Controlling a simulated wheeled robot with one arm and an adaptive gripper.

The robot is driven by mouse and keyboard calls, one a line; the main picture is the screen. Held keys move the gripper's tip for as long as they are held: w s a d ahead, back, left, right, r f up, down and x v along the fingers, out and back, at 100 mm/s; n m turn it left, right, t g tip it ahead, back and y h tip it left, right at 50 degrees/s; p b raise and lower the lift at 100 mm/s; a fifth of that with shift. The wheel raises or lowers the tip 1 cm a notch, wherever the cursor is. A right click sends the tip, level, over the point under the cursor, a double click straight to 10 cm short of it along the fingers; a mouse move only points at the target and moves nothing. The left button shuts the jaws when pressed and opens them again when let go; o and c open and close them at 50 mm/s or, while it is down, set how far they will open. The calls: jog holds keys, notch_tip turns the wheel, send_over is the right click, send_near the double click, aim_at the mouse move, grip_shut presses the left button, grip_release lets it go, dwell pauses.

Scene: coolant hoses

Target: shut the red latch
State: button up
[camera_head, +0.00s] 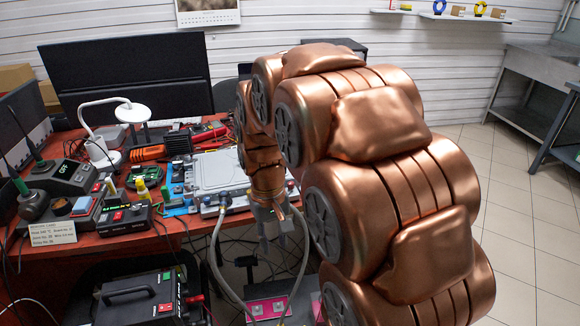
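My copper-coloured arm arches down from the right, and my gripper (272,222) hangs at its end in front of the table's near edge. The arm hides part of the gripper, and its fingers are too small to read. A grey device (218,172) lies on the table just left of the gripper. Grey hoses (216,250) loop down from its front side, one left of the gripper and one (304,248) right of it. I cannot clearly make out the red latch; small red spots show near the device's front edge, partly behind my arm.
The red table (165,232) carries a lamp (128,113), a soldering station, meters and tools on the left. A black case (140,300) and a pink-topped panel (268,308) sit low in front. A monitor (128,75) stands behind. Tiled floor (525,210) is clear at right.

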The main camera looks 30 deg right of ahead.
jog(key=w+d+r+m+p, duration=0.1)
jog(key=w+d+r+p, duration=0.3)
jog(key=w+d+p, duration=0.55)
jog(key=t+p, duration=0.1)
jog(key=p, duration=0.3)
send_near(291, 183)
jog(key=shift+s+a+f+m, duration=0.3)
jog(key=shift+s+a, duration=0.05)
jog(key=shift+a, duration=0.05)
jog(key=shift+w+d+f, duration=0.25)
jog(key=shift+d+f, duration=0.05)
jog(key=shift+f+p, duration=1.35)
jog(key=shift+f, duration=2.45)
grip_shut()
